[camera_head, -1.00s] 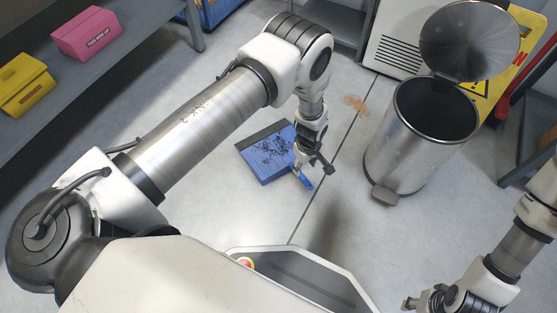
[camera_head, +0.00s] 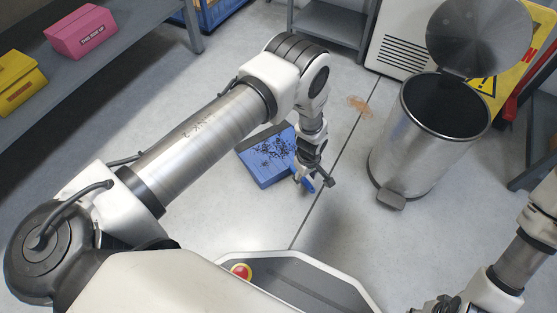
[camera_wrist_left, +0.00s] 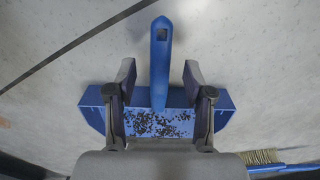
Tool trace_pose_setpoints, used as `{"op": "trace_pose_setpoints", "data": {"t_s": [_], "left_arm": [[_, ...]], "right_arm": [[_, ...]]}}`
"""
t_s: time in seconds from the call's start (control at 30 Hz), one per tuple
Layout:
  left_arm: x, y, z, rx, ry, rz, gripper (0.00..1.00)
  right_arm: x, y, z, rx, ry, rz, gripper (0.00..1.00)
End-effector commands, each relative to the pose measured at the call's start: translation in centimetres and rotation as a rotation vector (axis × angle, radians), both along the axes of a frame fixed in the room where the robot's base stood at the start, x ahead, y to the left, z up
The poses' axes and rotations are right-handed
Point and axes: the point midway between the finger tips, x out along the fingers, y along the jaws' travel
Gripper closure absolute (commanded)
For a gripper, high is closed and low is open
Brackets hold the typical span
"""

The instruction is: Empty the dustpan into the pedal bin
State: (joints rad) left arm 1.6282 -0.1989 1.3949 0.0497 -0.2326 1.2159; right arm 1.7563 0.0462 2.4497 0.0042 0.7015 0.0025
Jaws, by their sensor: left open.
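The blue dustpan (camera_head: 262,163) lies on the floor with dark debris scattered in it. In the left wrist view the dustpan (camera_wrist_left: 225,112) shows its handle (camera_wrist_left: 161,60) between the two fingers. My left gripper (camera_head: 315,181) is over the handle; in the left wrist view it (camera_wrist_left: 158,82) is open, with a finger on each side of the handle and gaps between. The steel pedal bin (camera_head: 408,140) stands to the right with its lid (camera_head: 478,38) raised and its dark inside visible. My right gripper (camera_head: 432,305) is at the bottom right edge, partly cut off.
A brush (camera_wrist_left: 275,165) lies on the floor beside the dustpan in the left wrist view. A brown stain (camera_head: 360,105) marks the floor near the bin. A grey shelf (camera_head: 100,70) with pink and yellow boxes runs along the left. A yellow warning sign (camera_head: 493,85) stands behind the bin.

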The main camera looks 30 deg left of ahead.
Motion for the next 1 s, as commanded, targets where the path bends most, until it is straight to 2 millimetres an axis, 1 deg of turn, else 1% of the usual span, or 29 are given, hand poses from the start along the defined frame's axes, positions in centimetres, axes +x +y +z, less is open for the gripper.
{"op": "trace_pose_setpoints", "data": {"t_s": [0.03,0.1,0.43,0.47,0.5,0.57,0.6,0.77,0.83,0.93,1.0], "left_arm": [[0.0,0.0,-1.3,0.0,0.0,0.0,0.48],[0.0,0.0,-1.7,0.0,0.0,0.0,0.48],[0.0,0.0,-1.8,0.0,0.0,0.0,0.48],[0.0,0.0,-1.8,0.0,0.0,0.0,0.51],[0.0,0.0,-1.8,0.0,0.0,0.0,0.66],[0.0,0.0,-1.8,0.0,0.0,0.0,0.87],[0.0,0.0,-1.8,0.0,0.0,0.0,1.0],[0.0,0.0,-1.7,0.0,-0.001,0.0,1.0],[0.1,0.0,-1.4,0.0,-0.001,0.0,1.0],[0.1,0.0,-0.1,0.0,-0.001,0.0,1.0],[0.1,0.0,1.1,0.0,-0.001,0.0,1.0]], "right_arm": [[0.1,0.0,-1.2,0.0,-0.003,0.0,0.6],[0.2,0.0,-1.7,-0.001,-0.006,0.0,0.6],[0.3,0.0,-1.7,-0.001,-0.009,0.001,0.6],[0.3,0.0,-1.7,-0.001,-0.009,0.001,0.6],[0.3,0.0,-1.7,-0.001,-0.009,0.001,0.6],[0.3,0.0,-1.7,-0.001,-0.009,0.001,0.6],[0.3,0.0,-1.7,-0.001,-0.009,0.001,0.6],[0.3,0.0,-1.7,-0.001,-0.009,0.001,0.6],[0.3,0.0,-1.5,-0.001,-0.008,0.001,0.6],[0.2,0.0,-0.4,0.0,-0.005,0.001,0.6],[0.1,0.0,0.6,0.0,-0.002,0.001,0.6]]}}
